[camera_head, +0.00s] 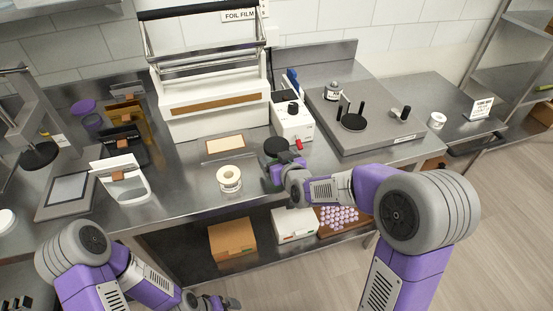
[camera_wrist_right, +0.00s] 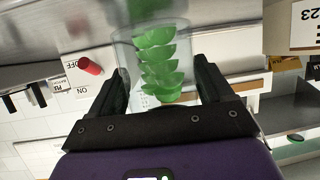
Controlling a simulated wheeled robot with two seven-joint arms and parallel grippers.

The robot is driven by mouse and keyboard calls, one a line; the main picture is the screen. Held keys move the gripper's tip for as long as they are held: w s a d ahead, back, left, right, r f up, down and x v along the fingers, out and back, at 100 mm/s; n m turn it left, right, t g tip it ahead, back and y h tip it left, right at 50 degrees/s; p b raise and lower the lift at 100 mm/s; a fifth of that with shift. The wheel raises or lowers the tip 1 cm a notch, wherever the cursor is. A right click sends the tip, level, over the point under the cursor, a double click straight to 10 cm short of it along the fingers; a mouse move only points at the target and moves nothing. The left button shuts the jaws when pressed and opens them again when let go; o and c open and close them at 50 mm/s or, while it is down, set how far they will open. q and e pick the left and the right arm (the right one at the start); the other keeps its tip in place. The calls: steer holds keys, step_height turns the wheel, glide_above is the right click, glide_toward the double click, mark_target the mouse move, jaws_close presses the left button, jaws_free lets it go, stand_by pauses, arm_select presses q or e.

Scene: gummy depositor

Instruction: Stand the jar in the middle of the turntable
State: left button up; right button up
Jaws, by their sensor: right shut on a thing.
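The jar is clear with green gummies in it in the right wrist view (camera_wrist_right: 158,60), and its dark lid (camera_head: 276,147) shows in the head view. My right gripper (camera_head: 273,176) is shut on the jar, one finger on each side (camera_wrist_right: 158,90). The jar is at the front of the bench, before the white box with the red switch. A round black disc (camera_head: 353,123), which looks like the turntable, lies on the grey metal plate to the right, apart from the jar; nothing stands on it. My left gripper (camera_head: 218,303) is low at the bottom edge, its jaws unclear.
The white box (camera_head: 292,124) with a red switch (camera_wrist_right: 90,66) stands close behind the jar. Dark posts (camera_head: 342,104), a small lidded container (camera_head: 332,91) and a black knob (camera_head: 402,113) stand around the disc. A white roll (camera_head: 229,180) is left of my right gripper.

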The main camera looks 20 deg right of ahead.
steer(key=shift+f, duration=0.2)
steer(key=o, duration=1.4)
